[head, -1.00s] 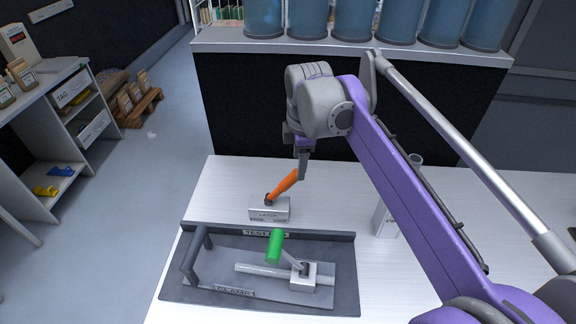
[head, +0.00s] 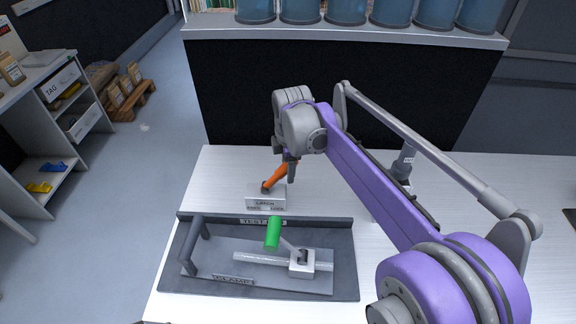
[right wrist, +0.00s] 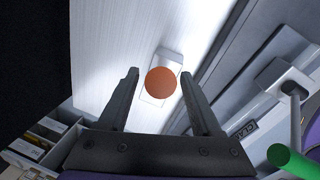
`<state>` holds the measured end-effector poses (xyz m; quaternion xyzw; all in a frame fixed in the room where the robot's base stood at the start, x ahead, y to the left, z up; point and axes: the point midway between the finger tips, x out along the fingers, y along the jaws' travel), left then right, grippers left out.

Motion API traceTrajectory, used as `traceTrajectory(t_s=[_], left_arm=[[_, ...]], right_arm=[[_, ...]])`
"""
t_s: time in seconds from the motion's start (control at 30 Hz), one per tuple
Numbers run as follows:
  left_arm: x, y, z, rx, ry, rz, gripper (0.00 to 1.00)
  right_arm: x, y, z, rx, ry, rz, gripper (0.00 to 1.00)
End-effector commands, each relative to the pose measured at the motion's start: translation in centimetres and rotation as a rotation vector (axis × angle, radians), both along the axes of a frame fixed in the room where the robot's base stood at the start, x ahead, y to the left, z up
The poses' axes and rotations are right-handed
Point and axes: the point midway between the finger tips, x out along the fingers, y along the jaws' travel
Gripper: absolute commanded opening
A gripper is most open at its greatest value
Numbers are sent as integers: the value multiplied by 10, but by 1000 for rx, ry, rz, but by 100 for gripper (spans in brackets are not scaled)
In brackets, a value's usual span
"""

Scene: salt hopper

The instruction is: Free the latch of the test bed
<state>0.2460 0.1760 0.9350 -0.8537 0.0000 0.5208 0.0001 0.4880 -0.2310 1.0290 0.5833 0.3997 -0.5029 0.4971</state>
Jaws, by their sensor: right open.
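The latch is a small white block marked LATCH (head: 266,202) on the white table behind the test bed. Its orange lever (head: 274,178) leans up and to the right. The test bed (head: 345,280) is a dark grey tray with a green-handled clamp (head: 273,233) and a grey bar handle. My right gripper (head: 291,178) is at the upper end of the orange lever, pointing down. In the right wrist view my open fingers (right wrist: 163,98) stand either side of the lever's round orange end (right wrist: 161,82), with gaps visible on both sides. My left gripper is not in view.
A grey upright device (head: 404,163) stands on the table to the right, partly behind my right arm. A counter with several blue containers (head: 345,12) is at the back. Shelves (head: 70,130) stand at the left. The table left of the latch is clear.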

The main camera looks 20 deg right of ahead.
Motion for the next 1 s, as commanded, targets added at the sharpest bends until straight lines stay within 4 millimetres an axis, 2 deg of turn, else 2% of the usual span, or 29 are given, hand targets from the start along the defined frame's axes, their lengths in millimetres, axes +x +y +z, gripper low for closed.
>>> traceTrajectory(t_s=[0.17,0.53,1.0], left_arm=[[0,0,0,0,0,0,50],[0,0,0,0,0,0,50],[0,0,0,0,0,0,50]], right_arm=[[0,0,0,0,0,0,66],[0,0,0,0,0,0,0],[0,0,1,0,0,0,0]])
